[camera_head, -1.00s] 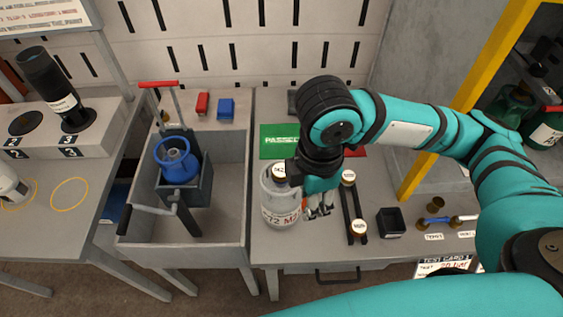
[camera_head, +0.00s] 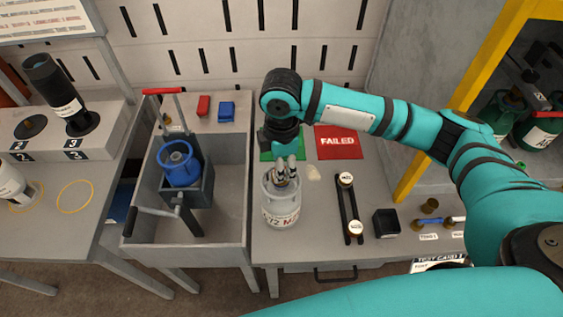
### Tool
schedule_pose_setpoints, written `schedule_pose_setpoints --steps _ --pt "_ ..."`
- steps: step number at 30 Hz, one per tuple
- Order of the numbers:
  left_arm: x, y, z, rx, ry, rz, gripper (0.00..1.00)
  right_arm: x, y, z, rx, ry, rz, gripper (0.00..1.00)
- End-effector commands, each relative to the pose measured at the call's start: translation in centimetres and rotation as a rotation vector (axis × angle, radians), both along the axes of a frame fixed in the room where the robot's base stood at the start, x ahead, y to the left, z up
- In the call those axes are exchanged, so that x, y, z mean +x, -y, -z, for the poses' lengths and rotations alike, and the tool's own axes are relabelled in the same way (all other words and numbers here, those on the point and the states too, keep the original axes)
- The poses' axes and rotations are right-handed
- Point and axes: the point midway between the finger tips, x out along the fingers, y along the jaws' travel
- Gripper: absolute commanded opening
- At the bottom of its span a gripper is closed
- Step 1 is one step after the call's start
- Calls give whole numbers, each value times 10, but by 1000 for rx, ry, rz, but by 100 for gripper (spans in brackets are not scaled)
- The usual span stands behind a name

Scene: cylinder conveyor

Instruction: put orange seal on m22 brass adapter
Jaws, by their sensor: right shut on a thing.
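My right gripper (camera_head: 284,172) points down into the open top of a grey-white cylinder (camera_head: 282,216) with a red-and-black label partly reading M. Its fingers are shut on a small brass-coloured piece (camera_head: 281,180), mostly hidden by the fingers and the cylinder's collar. I cannot tell whether that piece is fixed to the cylinder. I cannot make out an orange seal. My left gripper is out of view.
A red FAILED mat (camera_head: 338,142) and a partly covered green mat (camera_head: 268,150) lie behind. A black bin (camera_head: 386,222) stands right of the rail. A grey trough (camera_head: 229,170) with a blue cylinder (camera_head: 181,172) is to the left. A yellow post (camera_head: 468,100) stands right.

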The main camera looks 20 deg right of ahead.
Motion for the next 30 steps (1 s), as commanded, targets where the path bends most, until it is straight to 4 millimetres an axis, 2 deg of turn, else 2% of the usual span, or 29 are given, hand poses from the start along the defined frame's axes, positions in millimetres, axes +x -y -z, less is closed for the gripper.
schedule_pose_setpoints --steps 9,10,15,24,26,30 --pt "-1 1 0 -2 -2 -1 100 0 0 3 0 0 1 15" --pt "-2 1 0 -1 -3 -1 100 0 0 3 1 1 0 31" --pt "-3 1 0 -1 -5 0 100 0 0 2 1 1 0 51" --pt "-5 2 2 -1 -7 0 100 0 0 0 1 2 0 51" --pt "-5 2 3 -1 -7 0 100 1 -1 -5 3 3 0 51" --pt "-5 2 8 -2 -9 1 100 1 -1 -28 3 7 -1 51"
